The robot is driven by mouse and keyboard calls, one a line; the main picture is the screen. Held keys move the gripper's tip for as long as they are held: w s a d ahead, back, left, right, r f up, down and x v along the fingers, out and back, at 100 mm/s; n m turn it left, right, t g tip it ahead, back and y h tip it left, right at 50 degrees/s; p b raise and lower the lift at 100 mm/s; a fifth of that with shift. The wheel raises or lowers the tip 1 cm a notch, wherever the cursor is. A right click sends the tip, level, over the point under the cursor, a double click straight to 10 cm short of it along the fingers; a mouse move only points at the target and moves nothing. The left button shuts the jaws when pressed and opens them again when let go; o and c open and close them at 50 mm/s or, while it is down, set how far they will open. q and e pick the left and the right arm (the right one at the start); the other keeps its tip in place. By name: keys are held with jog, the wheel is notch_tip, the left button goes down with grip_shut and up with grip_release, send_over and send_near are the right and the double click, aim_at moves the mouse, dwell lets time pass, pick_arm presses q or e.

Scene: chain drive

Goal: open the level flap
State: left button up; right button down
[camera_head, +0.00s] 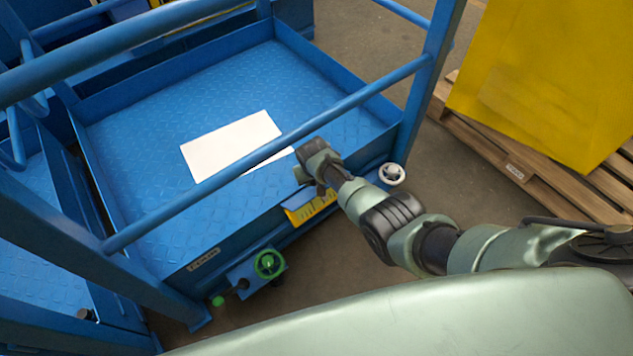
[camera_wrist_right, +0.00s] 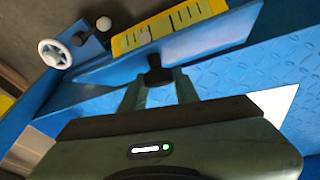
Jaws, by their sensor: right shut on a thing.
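The level flap (camera_wrist_right: 200,45) is a narrow blue plate at the edge of the blue platform. A yellow level scale (camera_wrist_right: 165,30) with dark marks shows beside it, and the scale also shows in the head view (camera_head: 318,206). My right gripper (camera_wrist_right: 158,88) is shut on a small black knob (camera_wrist_right: 155,68) at the flap. In the head view my right gripper (camera_head: 318,163) covers the knob and part of the flap. How far the flap is tilted is hard to tell. My left gripper is not in view.
A blue rail (camera_head: 270,145) crosses close by my right gripper. A white sheet (camera_head: 225,142) lies on the platform (camera_head: 150,130). A white handwheel (camera_head: 391,174) and a green handwheel (camera_head: 269,263) are on the platform's side. A yellow box (camera_head: 550,80) stands on a pallet (camera_head: 500,150).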

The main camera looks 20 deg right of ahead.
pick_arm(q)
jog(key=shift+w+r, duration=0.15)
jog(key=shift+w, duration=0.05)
pick_arm(e)
jog(key=shift+w+a+r, duration=0.35)
jog(key=shift+w+a, duration=0.05)
jog(key=shift+w, duration=0.05)
jog(key=c, duration=1.2)
grip_release()
jog(key=shift+c, duration=0.2)
jog(key=shift+o, duration=0.8)
jog(key=shift+f, duration=0.1)
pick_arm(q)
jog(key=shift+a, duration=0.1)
pick_arm(e)
jog(key=shift+s+f, duration=0.1)
